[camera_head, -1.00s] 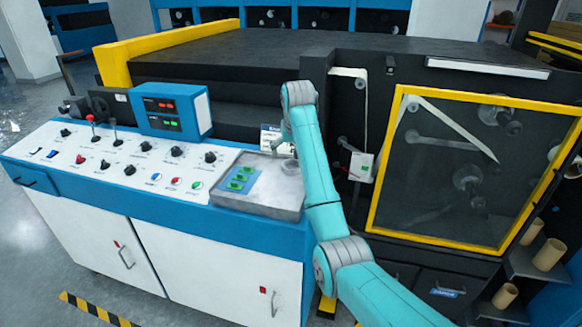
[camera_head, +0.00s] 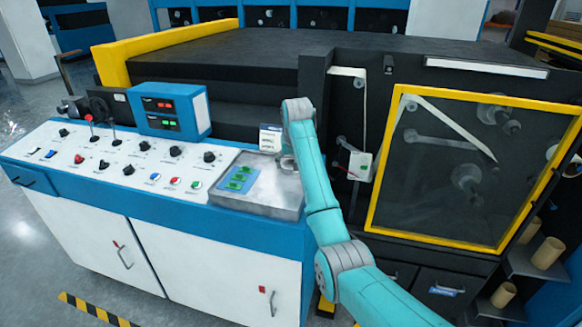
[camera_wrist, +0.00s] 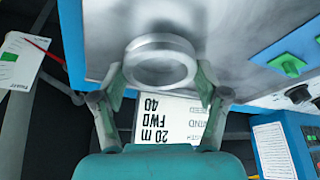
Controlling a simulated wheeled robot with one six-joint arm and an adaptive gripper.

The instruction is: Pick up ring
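A pale grey ring (camera_wrist: 160,62) shows in the wrist view on or just above the metal tray (camera_wrist: 232,22). My gripper (camera_wrist: 160,76) is open, with one finger on each side of the ring's near part. Small gaps seem to remain between the fingers and the ring, and I cannot tell whether either touches it. In the head view my gripper (camera_head: 287,160) is low over the back right of the tray (camera_head: 268,198). The ring cannot be made out clearly there.
A white card (camera_wrist: 172,122) with printed text stands close to the ring; it also shows in the head view (camera_head: 270,138). Green switches (camera_head: 238,178) sit on the tray's left part. A blue display box (camera_head: 172,110) is at the left. A yellow-framed guard (camera_head: 374,165) stands at the right.

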